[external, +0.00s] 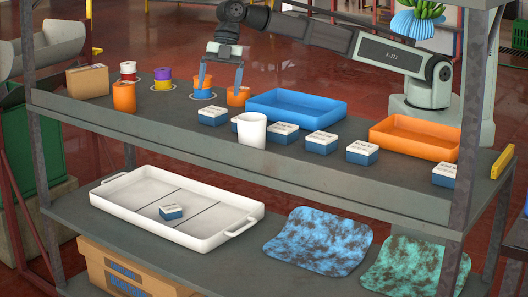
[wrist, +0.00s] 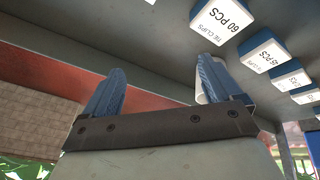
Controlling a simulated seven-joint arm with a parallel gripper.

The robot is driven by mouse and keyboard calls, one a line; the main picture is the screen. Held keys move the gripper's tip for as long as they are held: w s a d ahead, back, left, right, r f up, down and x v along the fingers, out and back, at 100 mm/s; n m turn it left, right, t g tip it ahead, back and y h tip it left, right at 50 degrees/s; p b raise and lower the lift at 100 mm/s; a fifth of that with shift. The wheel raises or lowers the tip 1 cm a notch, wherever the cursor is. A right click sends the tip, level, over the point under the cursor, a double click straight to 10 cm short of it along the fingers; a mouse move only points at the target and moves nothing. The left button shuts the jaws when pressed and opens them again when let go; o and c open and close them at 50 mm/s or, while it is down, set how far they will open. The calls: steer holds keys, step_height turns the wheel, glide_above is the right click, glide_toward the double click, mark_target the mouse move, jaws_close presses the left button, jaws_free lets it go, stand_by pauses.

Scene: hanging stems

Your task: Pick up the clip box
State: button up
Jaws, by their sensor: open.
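Several blue-and-white clip boxes stand in a row on the upper shelf. One clip box (external: 213,116) is at the left end of the row, and others (external: 282,132) (external: 321,142) (external: 361,152) (external: 445,174) run to the right. One more clip box (external: 171,212) lies in the white tray below. In the wrist view my gripper (wrist: 158,68) shows both blue fingers apart, with a box marked "60 PCS" (wrist: 222,20) beyond the right finger and smaller-looking boxes (wrist: 263,50) (wrist: 290,78) further right.
A white cup (external: 249,130) stands between the boxes. A blue tray (external: 296,99) and an orange tray (external: 411,127) stand behind. The white tray (external: 232,217) is below.

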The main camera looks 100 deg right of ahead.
steer(key=s+a+r+n+g+h, duration=0.15)
steer(key=s+a+n, duration=0.35)
steer(key=s+a, duration=0.55)
steer(key=n+h, duration=0.2)
steer(key=n, duration=0.2)
glide_above(322, 136)
steer(key=shift+g, duration=0.35)
steer(key=f, duration=0.6)
steer(key=shift+d+f, duration=0.1)
steer(key=shift+d, duration=0.15)
steer(key=shift+a+f, duration=0.2)
steer(key=shift+f, duration=2.65)
steer(key=c, duration=1.1)
